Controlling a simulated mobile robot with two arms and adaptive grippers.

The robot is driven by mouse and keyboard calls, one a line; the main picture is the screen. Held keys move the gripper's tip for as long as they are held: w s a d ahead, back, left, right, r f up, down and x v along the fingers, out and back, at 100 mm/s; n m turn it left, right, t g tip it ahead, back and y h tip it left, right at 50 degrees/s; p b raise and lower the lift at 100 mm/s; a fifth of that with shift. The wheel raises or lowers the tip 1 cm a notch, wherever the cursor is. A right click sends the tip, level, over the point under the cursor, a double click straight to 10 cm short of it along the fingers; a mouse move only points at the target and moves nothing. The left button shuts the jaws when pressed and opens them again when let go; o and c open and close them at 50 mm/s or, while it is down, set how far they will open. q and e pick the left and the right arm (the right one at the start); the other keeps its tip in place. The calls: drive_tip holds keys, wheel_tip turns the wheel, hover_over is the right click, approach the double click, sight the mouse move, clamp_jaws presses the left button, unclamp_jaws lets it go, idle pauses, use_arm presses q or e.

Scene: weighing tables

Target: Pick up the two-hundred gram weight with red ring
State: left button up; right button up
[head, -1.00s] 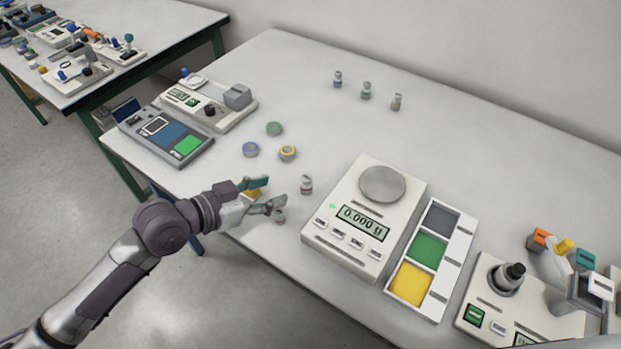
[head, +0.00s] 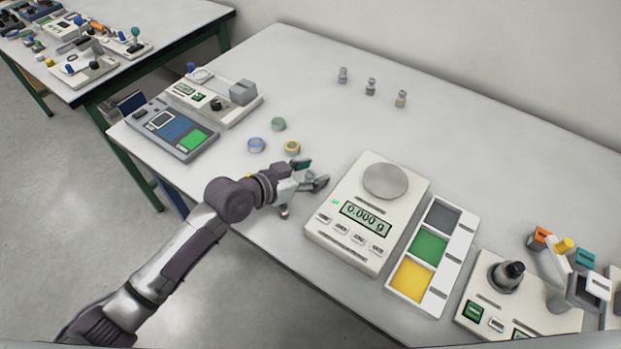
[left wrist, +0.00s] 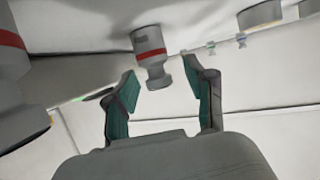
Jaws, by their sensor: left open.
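In the left wrist view, which is upside down, a grey knobbed weight with a red ring (left wrist: 150,45) stands between and just beyond my open fingers. In the head view my left gripper (head: 311,173) hides it. A second red-ringed weight (left wrist: 10,85) shows large at the left edge of the wrist view, outside the fingers. It looks like the small weight (head: 283,211) at the table's front edge, below the gripper in the head view. No gram marking is readable on either. My left gripper (left wrist: 163,82) is open and empty. My right gripper is not in view.
A balance (head: 330,235) reading 0.000 stands right of the gripper, beside a tray with coloured panels (head: 466,218). Three small weights (head: 371,87) stand at the back. The table's middle back is clear.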

use_arm(q)
drive_tip(key=shift+c, duration=0.2)
clamp_jaws()
drive_tip(key=shift+r, duration=0.15)
